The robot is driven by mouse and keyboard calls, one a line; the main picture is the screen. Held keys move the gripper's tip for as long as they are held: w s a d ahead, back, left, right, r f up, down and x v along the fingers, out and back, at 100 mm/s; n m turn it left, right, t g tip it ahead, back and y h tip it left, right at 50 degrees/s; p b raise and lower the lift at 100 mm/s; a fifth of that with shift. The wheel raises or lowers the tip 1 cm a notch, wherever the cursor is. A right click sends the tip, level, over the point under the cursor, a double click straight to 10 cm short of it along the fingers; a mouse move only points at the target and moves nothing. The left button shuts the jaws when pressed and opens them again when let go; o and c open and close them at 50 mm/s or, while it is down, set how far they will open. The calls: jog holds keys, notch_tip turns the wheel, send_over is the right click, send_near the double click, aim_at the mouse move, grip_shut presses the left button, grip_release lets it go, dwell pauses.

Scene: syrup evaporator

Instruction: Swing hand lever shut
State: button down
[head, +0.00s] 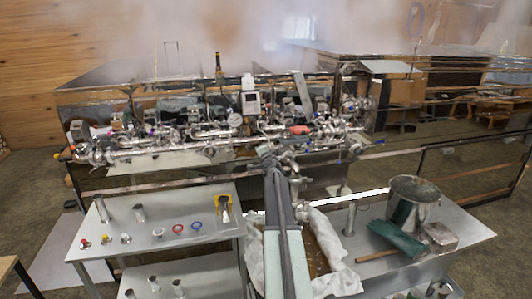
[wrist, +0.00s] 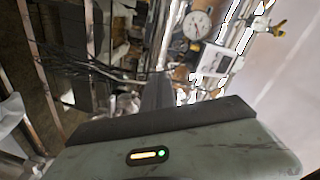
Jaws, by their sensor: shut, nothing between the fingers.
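The steel pipework (head: 210,135) of the evaporator runs across the middle of the head view, with several valves and small coloured handles. I cannot tell which of them is the hand lever. A red-orange handle or part (head: 300,130) shows right of centre. My arm reaches up from the bottom centre, and my gripper (head: 267,154) is at the front of the pipework, too small to tell whether it touches anything. In the wrist view my gripper (wrist: 158,92) is shut and empty, pointing at the pipes. A small brass-coloured fitting (wrist: 278,28) shows at upper right.
A round gauge (wrist: 197,25) and white display box (wrist: 213,61) are near the fingers. A grey table (head: 165,243) with rings and small fittings stands left. Steam hangs above.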

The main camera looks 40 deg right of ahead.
jog(key=shift+w+d, duration=0.1)
jog(key=shift+w, duration=0.5)
jog(key=a+r+p, duration=0.3)
jog(key=a, duration=0.8)
jog(key=shift+a, duration=0.15)
